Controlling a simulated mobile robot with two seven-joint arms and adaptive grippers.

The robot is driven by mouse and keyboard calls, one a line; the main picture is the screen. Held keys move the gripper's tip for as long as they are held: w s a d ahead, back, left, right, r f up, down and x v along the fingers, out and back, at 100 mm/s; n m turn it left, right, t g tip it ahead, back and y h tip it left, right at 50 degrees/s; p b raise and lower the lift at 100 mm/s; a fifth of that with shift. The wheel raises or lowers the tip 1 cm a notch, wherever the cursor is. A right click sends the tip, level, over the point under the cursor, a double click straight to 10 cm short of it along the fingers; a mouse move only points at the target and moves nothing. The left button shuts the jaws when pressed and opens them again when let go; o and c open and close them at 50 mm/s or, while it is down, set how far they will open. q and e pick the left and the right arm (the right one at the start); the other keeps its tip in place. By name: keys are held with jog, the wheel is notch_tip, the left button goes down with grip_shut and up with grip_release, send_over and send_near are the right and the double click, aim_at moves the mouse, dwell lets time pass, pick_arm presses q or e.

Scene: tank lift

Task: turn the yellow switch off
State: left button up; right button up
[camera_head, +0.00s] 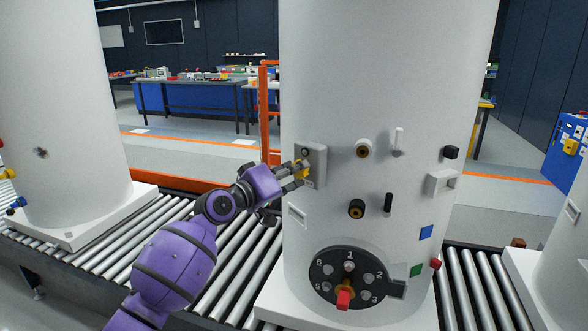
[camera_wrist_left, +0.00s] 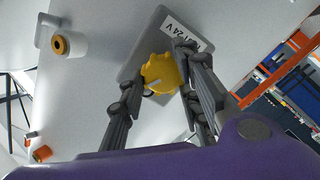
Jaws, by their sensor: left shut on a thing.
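The yellow switch (camera_head: 302,168) is a knob on a grey plate (camera_head: 318,160) on the left side of the white tank (camera_head: 390,80). In the left wrist view the yellow knob (camera_wrist_left: 160,73) sits between my fingers, on the plate labelled with "24 V". My left gripper (camera_head: 300,171), on the purple arm, is shut on the yellow switch, one finger on each side. In the left wrist view the fingers (camera_wrist_left: 158,80) hide part of the plate. My right gripper is not in view.
A black numbered dial (camera_head: 345,275) with a red-tipped pointer is low on the tank. Several fittings stick out to the right of the switch. Roller conveyors (camera_head: 232,260) run below, with another white tank (camera_head: 60,100) at left. An orange post (camera_head: 264,110) stands behind.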

pick_arm(q)
jog(key=shift+d+r+n+p, duration=0.15)
jog(key=shift+n+p, duration=0.15)
jog(key=shift+n, duration=0.6)
jog(key=shift+a+r+n+p, duration=0.1)
jog(key=shift+r+n+p, duration=0.2)
jog(key=shift+n, duration=0.6)
jog(key=shift+d+r+n+p, duration=0.1)
jog(key=shift+n+p, duration=0.25)
jog(key=shift+n, duration=0.55)
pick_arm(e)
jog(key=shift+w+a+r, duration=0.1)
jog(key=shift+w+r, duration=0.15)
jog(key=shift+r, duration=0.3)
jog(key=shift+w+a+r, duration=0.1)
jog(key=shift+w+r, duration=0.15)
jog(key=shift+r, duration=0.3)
pick_arm(q)
jog(key=o, duration=1)
jog(key=shift+o, duration=0.2)
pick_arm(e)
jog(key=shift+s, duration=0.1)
pick_arm(q)
jog(key=shift+f, duration=0.25)
